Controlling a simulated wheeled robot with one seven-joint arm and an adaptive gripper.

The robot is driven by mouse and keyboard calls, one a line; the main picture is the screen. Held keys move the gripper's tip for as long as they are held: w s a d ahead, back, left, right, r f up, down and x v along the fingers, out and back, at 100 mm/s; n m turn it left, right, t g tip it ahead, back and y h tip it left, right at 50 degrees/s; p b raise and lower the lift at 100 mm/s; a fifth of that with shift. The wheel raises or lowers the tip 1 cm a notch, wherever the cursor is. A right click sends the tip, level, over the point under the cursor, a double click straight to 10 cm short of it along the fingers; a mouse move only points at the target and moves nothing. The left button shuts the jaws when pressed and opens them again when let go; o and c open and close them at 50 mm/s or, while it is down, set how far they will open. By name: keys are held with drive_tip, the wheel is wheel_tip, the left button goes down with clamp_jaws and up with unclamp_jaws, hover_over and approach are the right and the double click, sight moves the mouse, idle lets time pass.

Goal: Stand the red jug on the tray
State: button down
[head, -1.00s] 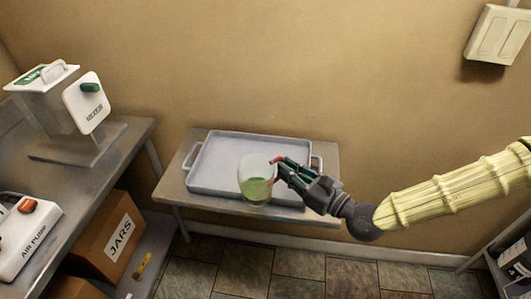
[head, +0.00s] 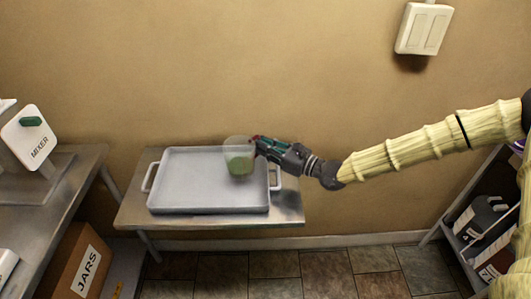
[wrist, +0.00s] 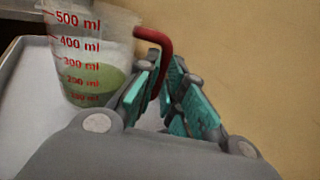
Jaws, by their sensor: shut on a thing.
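The jug (head: 238,160) is clear, with red markings, a red handle and green liquid in its lower part. It is about upright over the right part of the grey tray (head: 205,210). I cannot tell whether its base touches the tray floor. My gripper (head: 259,147) reaches in from the right, shut on the red handle. In the wrist view the jug (wrist: 90,50) is at upper left, with its handle (wrist: 166,50) running down between the fingers (wrist: 160,90). The pale tray surface (wrist: 22,90) lies left of and behind it.
The tray is otherwise empty, with clear room to the left of the jug. It stands on a small metal table (head: 135,212) against the wall. The mixer (head: 35,140) stands on a bench at left, above a JARS box (head: 82,265). Dark containers (head: 480,215) sit on shelving at right.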

drive_tip(key=shift+w+d+f+p, duration=0.15)
drive_tip(key=shift+f+p, duration=0.15)
drive_tip(key=shift+f, duration=0.6)
drive_tip(key=shift+w+a+f+p, duration=0.15)
drive_tip(key=shift+f+p, duration=0.15)
drive_tip(key=shift+f, duration=0.6)
drive_tip(key=shift+d+f, duration=0.1)
drive_tip(key=shift+f, duration=0.1)
drive_tip(key=c, duration=1.5)
unclamp_jaws()
drive_tip(key=shift+r, duration=0.1)
drive_tip(key=shift+r, duration=0.2)
drive_tip(key=shift+s+d+f, duration=0.1)
drive_tip(key=shift+d+f, duration=0.05)
drive_tip(key=shift+d, duration=0.1)
drive_tip(key=b+v, duration=0.2)
drive_tip(key=v, duration=0.9)
drive_tip(key=shift+s+d, duration=0.15)
drive_tip(key=shift+s, duration=0.05)
